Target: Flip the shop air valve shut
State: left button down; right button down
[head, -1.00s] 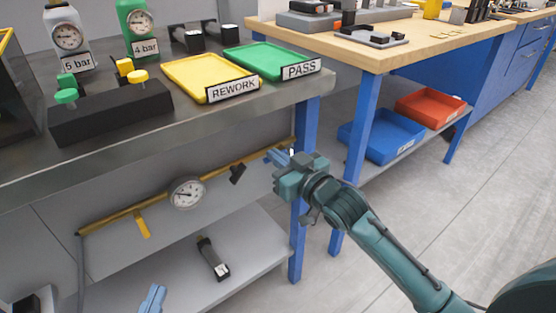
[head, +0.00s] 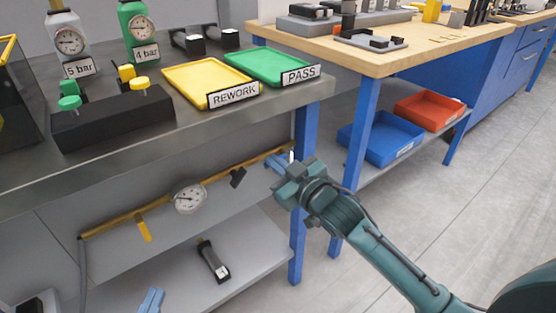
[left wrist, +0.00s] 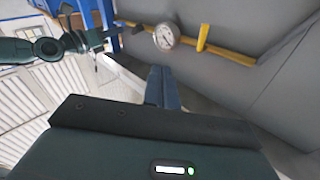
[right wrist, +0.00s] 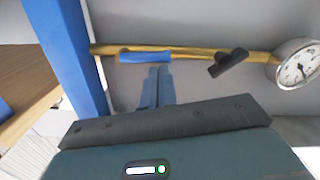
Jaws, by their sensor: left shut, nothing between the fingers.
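A yellow pipe (head: 113,222) runs under the steel bench. On it are a round gauge (head: 188,197), a yellow lever (head: 144,229) hanging across the pipe and a tilted black handle (head: 238,177). The right wrist view shows a blue handle (right wrist: 145,57) lying along the pipe. No label shows which is the shop air valve. My right gripper (right wrist: 160,70) looks shut; its fingertips are just below the blue handle in that view, and contact cannot be told. My left gripper (head: 153,298) is shut and empty, low at the front; it also shows in the left wrist view (left wrist: 160,70).
A blue bench leg (right wrist: 68,55) stands close beside the right gripper. Below the pipe is a grey shelf (head: 255,240) with a dark device (head: 213,260). The bench top above carries a yellow tray (head: 195,80) and a green tray (head: 255,64).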

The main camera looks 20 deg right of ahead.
jog(key=shift+a+f+n+p, duration=0.1)
jog(key=shift+f+n+p, duration=0.3)
jog(key=shift+n+p, duration=0.45)
pick_arm(q)
jog(key=shift+a+n+g+y+p, duration=0.35)
jog(key=shift+n+g+y, duration=0.25)
jog(key=shift+g+y, duration=0.2)
pick_arm(e)
notch_tip(320, 180, down, 6)
jog(key=w+d+n, duration=0.1)
jog(key=d+n, duration=0.2)
jog(key=n, duration=1)
jog(key=shift+r+t, duration=0.25)
jog(key=shift+t, duration=0.15)
pick_arm(q)
jog(key=shift+f, duration=0.1)
pick_arm(e)
jog(key=shift+a, duration=0.1)
